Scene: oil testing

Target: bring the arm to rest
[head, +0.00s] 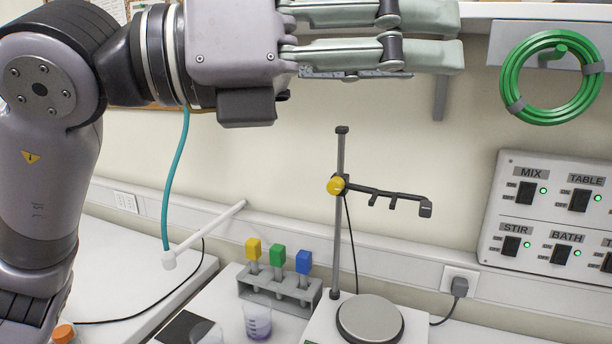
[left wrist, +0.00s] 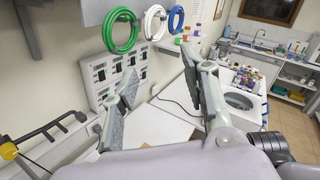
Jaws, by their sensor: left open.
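My left arm comes in from the left side of the head view, raised high in front of the wall. Its left gripper (head: 440,38) points to the right near the top edge, well above the bench. In the left wrist view the gripper (left wrist: 158,90) has its two fingers spread wide apart. It is open, with nothing between the fingers. My right gripper is in neither view.
A stand with a clamp arm (head: 385,194) and a round plate (head: 370,318) rises below the gripper. A rack (head: 280,290) holds yellow, green and blue-topped tools. A green hose coil (head: 508,80) and switch panel (head: 548,215) are at right. A beaker (head: 257,322) stands in front.

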